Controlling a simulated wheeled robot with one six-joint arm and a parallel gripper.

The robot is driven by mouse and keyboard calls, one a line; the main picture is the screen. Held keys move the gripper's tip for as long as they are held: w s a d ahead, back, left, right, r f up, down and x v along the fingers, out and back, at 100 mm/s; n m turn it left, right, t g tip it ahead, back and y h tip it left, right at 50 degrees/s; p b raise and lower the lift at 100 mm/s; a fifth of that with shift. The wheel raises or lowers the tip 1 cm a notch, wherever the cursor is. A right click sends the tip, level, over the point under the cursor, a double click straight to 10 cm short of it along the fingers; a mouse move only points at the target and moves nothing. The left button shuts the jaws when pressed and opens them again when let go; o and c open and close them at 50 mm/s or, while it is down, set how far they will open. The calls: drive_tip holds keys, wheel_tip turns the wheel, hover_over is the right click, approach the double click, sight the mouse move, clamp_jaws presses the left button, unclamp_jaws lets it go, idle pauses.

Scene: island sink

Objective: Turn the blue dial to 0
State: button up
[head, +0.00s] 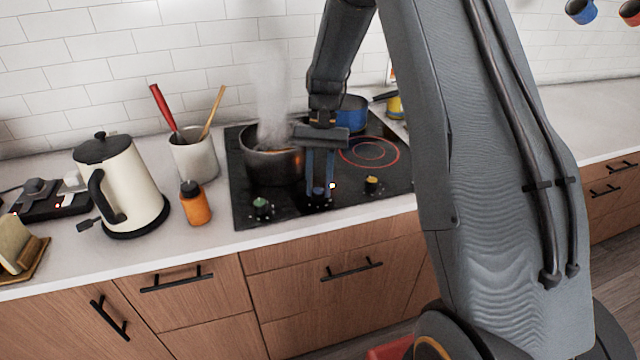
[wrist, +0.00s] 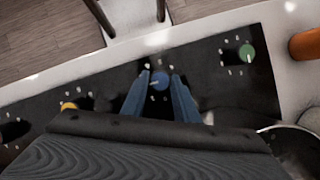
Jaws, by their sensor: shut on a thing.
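In the head view my gripper (head: 319,188) hides most of the dial. A pale pointer line shows on the dial's top in the wrist view. The marks around it are too small to read.
A green dial (head: 262,207) and a yellow dial (head: 373,184) flank the blue one. A steaming pot (head: 272,165) stands close behind, and a blue pan (head: 351,114) farther back. An orange bottle (head: 195,207) and a kettle (head: 125,185) stand left.

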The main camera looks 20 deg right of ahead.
drive_tip(key=n+h, duration=0.1)
drive_tip(key=n, duration=0.3)
drive_tip(key=shift+a+n+h, duration=0.2)
drive_tip(key=shift+n+h, duration=0.1)
drive_tip(key=shift+h, duration=0.1)
drive_tip(key=n+h, duration=0.1)
drive_tip(key=n, duration=0.3)
drive_tip(key=shift+a+n+h+p, duration=0.15)
drive_tip(key=shift+n+h+p, duration=0.15)
drive_tip(key=shift+h+p, duration=0.1)
drive_tip(key=n, duration=0.2)
drive_tip(key=n+h, duration=0.1)
drive_tip(key=n, duration=0.1)
drive_tip(key=shift+s+a+r+n+t+h+p, duration=0.1)
drive_tip(key=shift+a+n+t+h+p, duration=0.05)
drive_tip(key=shift+n+t+h+p, duration=0.2)
drive_tip(key=n+t, duration=0.1)
drive_tip(key=n, duration=0.1)
drive_tip(key=n+p, duration=0.1)
drive_tip(key=n, duration=0.1)
drive_tip(key=shift+s+n+t+h, duration=0.1)
drive_tip(key=shift+n+t+h, duration=0.15)
drive_tip(key=shift+t+h, duration=0.1)
drive_tip(key=shift+n, duration=0.3)
drive_tip(key=o, duration=1)
drive_tip(key=shift+o, duration=0.2)
drive_tip(key=b+v, duration=0.2)
drive_tip(key=v, duration=0.5)
drive_tip(key=shift+a+r, duration=0.25)
